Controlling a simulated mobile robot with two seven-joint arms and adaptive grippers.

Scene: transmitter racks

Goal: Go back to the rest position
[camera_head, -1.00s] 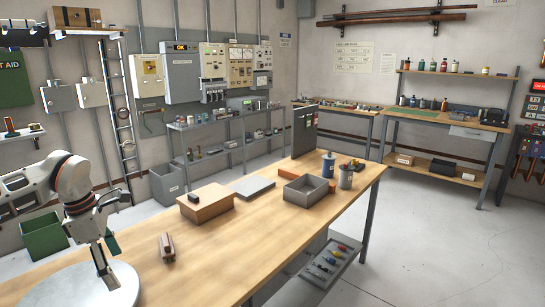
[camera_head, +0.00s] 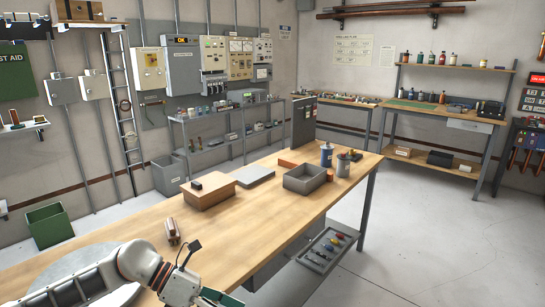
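My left arm comes in from the lower left, low over the near end of the wooden workbench (camera_head: 130,228). My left gripper (camera_head: 205,290) is at the bottom edge of the head view, partly cut off. A dark green flat part (camera_head: 222,298) shows at its end; I cannot tell whether it is a finger or a held thing, or whether the fingers are open. My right gripper is not in view.
A grey round plate (camera_head: 50,268) lies under my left arm. On the bench are a small brown block (camera_head: 172,232), a wooden box (camera_head: 210,192), a grey tray (camera_head: 305,180), a blue bottle (camera_head: 327,156) and a cup (camera_head: 343,165). The floor at right is clear.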

